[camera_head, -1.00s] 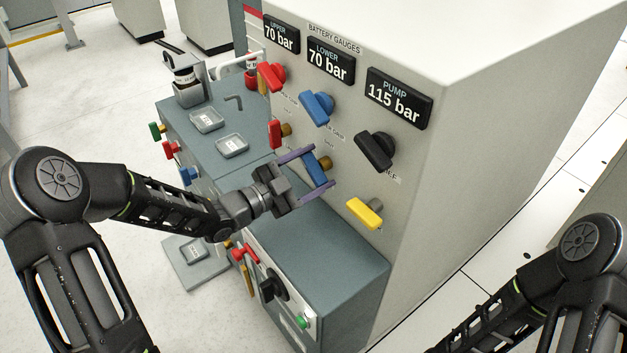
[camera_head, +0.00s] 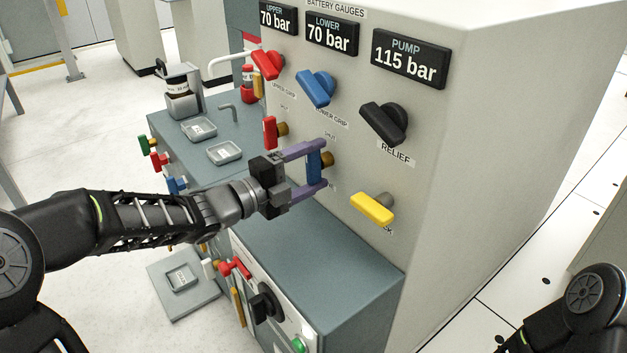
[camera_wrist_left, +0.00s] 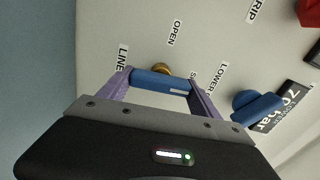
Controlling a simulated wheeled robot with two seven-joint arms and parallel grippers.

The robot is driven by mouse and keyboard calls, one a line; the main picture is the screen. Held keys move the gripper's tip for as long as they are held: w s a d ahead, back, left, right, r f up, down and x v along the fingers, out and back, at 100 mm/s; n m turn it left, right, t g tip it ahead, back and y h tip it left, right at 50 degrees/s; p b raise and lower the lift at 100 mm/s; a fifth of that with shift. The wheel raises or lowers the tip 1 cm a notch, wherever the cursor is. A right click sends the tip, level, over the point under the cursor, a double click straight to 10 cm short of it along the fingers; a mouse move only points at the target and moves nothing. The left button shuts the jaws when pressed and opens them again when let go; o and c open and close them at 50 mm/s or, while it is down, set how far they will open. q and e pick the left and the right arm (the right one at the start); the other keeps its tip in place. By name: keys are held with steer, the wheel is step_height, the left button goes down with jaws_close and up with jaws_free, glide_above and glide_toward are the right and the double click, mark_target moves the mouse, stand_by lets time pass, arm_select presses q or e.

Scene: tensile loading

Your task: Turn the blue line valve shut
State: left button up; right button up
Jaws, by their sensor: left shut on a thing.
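The blue line valve (camera_head: 314,166) is a bar handle on a brass stem on the light panel face. It stands about upright in the head view. My left gripper (camera_head: 308,167) has its purple fingers at the handle's two ends, shut on it. In the left wrist view the blue handle (camera_wrist_left: 160,82) spans between the purple fingers, with the brass stem behind it. The labels LINE (camera_wrist_left: 122,58) and OPEN (camera_wrist_left: 174,33) show beside it; another label is partly hidden by a finger. My right gripper is out of view; only part of that arm shows.
Close by on the panel are a red handle (camera_head: 270,132), a larger blue handle (camera_head: 317,88), a black relief handle (camera_head: 383,122) and a yellow handle (camera_head: 372,208). Gauges line the top. A teal bench (camera_head: 310,240) lies below, with small trays (camera_head: 225,152) to the left.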

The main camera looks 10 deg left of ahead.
arm_select(q)
steer(key=shift+m+b, duration=0.35)
steer(key=shift+m, duration=0.05)
steer(key=o, duration=1.4)
steer(key=shift+s+a, duration=0.4)
steer(key=p+v, duration=0.2)
steer(key=v, duration=0.4)
steer(key=shift+s+a, duration=0.1)
steer(key=shift+s, duration=0.25)
